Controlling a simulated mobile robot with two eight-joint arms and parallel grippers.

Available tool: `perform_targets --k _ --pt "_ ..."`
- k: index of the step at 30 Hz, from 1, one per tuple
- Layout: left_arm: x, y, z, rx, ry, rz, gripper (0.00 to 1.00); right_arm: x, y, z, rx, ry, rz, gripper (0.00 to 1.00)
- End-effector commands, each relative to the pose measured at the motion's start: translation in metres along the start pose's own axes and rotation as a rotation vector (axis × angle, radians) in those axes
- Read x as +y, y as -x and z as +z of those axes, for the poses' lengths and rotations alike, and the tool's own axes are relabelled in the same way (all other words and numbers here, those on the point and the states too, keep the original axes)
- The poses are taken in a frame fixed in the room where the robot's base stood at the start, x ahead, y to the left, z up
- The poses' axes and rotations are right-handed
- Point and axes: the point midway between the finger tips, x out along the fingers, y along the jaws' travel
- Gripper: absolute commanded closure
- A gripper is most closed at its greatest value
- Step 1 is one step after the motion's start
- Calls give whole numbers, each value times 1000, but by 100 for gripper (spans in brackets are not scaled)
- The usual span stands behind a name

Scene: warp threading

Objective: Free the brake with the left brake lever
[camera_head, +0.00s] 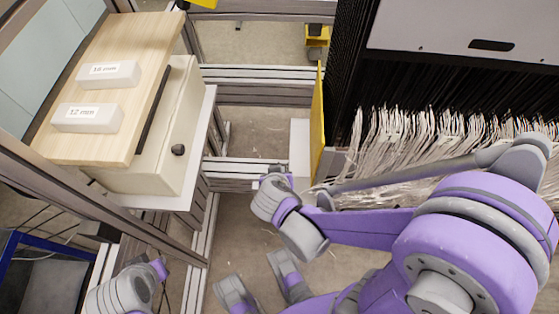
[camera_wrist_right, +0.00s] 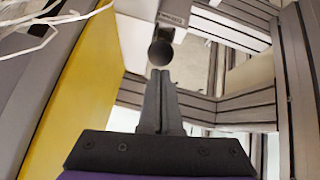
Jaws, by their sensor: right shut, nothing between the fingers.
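A dark round knob (camera_wrist_right: 160,52), seemingly the end of a brake lever, stands just beyond my right fingertips in the right wrist view. A small white labelled block (camera_wrist_right: 170,14) is behind it; the label is too small to read. My right gripper (camera_wrist_right: 162,77) is shut and empty, its tips pointing at the knob. I cannot tell whether they touch it. In the head view my right wrist (camera_head: 270,196) is beside the frame's yellow panel, and the knob cannot be made out there. My left gripper cannot be made out.
The yellow panel (camera_head: 318,120) rises close to my right wrist; it also shows in the right wrist view (camera_wrist_right: 85,80). White threads (camera_head: 440,140) hang at the right. A wooden-topped cabinet (camera_head: 137,35) with two labelled white blocks stands left. Metal rails (camera_head: 258,75) cross behind.

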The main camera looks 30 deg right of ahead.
Motion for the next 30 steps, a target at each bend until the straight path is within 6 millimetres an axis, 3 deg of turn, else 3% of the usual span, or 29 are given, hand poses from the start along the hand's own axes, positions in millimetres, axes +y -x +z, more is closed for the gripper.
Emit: perform_targets --k 3,12,30 --pt "0 -13 4 -5 0 0 100 -4 -1 14 67 -1 11 100" --pt "0 -25 9 -9 0 0 100 -6 -2 31 61 -3 14 100" --pt "0 -29 10 -11 0 0 100 -6 -3 41 52 -7 16 100"
